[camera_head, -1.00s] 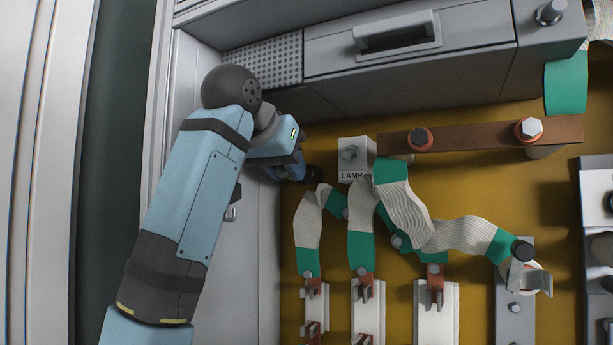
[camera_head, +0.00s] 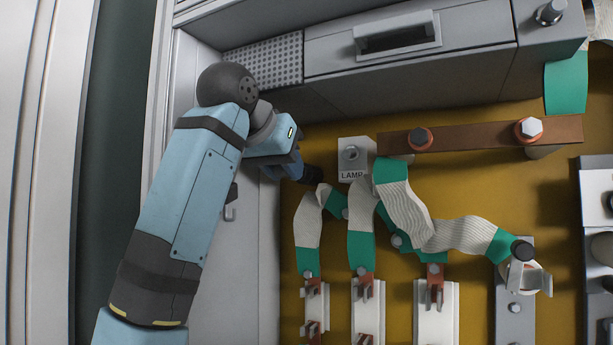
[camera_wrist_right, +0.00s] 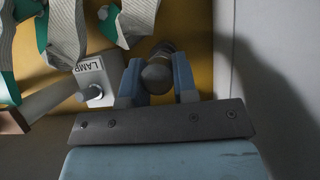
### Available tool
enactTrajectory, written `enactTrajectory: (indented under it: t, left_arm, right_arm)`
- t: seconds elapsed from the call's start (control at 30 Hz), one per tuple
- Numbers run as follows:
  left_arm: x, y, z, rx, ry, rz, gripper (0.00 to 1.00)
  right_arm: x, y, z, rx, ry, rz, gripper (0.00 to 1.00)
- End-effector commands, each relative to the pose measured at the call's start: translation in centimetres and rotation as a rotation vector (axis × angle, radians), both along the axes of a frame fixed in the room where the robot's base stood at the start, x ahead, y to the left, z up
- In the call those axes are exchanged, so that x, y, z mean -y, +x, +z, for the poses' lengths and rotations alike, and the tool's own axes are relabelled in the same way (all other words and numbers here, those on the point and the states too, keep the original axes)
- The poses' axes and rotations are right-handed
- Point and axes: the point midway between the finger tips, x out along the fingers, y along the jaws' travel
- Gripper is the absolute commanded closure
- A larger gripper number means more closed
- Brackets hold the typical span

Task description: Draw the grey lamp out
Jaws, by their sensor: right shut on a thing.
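My right gripper (camera_wrist_right: 158,84) is shut on the grey lamp (camera_wrist_right: 158,72), a short cylinder with a rounded end, as the right wrist view shows. In the head view my right gripper (camera_head: 297,170) is beside the grey box labelled LAMP (camera_head: 352,172), to its left. The lamp's dark end (camera_head: 313,175) sticks out to the right of the fingers, close to the mustard panel; I cannot tell whether it touches the panel. The labelled box also shows in the right wrist view (camera_wrist_right: 103,68), left of the fingers. My left gripper is not in view.
A brown bar (camera_head: 480,135) with bolts runs right of the labelled box. Several white and green straps hang below it, close to the gripper. A grey drawer unit (camera_head: 420,75) is above. A pale side wall (camera_head: 255,260) bounds the left.

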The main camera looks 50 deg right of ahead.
Motion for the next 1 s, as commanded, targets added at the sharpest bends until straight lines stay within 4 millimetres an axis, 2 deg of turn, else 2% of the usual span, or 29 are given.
enactTrajectory:
  t: [1.0]
  left_arm:
    - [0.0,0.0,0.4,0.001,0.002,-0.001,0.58]
  right_arm:
    - [-3.9,-1.1,0.1,0.001,-0.001,0.0,1.0]
